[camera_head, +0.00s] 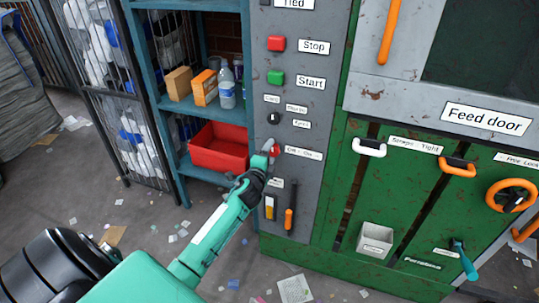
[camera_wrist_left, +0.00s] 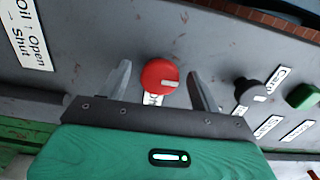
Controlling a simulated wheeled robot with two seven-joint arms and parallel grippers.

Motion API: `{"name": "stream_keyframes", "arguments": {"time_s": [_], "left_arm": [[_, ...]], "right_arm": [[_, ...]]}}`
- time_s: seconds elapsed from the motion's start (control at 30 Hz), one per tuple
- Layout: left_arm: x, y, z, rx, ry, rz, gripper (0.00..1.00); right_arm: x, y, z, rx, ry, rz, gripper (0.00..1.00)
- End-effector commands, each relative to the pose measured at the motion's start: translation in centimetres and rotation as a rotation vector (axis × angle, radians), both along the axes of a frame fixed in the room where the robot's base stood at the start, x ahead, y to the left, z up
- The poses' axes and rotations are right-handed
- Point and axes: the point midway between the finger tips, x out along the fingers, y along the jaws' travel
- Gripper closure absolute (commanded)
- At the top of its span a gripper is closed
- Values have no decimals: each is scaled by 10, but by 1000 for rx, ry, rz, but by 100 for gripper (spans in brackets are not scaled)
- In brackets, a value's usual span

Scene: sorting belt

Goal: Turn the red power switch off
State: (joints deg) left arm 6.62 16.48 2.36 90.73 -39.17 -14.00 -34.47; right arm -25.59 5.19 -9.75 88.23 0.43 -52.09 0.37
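The red power switch (camera_head: 276,149) is a round red knob on the grey control panel, left of an "Off - On" label (camera_head: 303,152). In the left wrist view the red knob (camera_wrist_left: 160,74) has a pale mark at its right side, and a white label below it is partly hidden. My left gripper (camera_head: 270,148) is at the panel by the switch. In the left wrist view its fingers (camera_wrist_left: 159,69) are apart, one on each side of the knob, with gaps to it. My right gripper is not in view.
Above the switch are a black selector knob (camera_head: 273,118), a green Start button (camera_head: 276,77) and a red Stop button (camera_head: 276,43). A blue shelf with a red bin (camera_head: 219,147) stands to the left.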

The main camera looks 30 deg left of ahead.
Motion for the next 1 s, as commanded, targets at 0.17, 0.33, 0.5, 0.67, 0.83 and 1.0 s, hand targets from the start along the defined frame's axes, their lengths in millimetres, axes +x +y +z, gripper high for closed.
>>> {"name": "stream_keyframes", "arguments": {"time_s": [0.17, 0.33, 0.5, 0.67, 0.83, 1.0], "left_arm": [[0, 0, 0, 1, -1, -1, 36], [-9, -3, 0, 1, 0, -1, 36], [-34, -9, -1, 1, 1, -1, 36], [-65, -16, -2, 0, 2, 0, 36], [-95, -23, -1, 0, 1, -1, 36], [-119, -29, -1, -1, 1, 0, 36]], "right_arm": [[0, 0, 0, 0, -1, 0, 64], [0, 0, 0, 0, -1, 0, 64], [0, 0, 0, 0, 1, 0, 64], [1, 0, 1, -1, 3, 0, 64], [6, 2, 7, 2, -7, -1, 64], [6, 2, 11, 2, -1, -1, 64]]}}
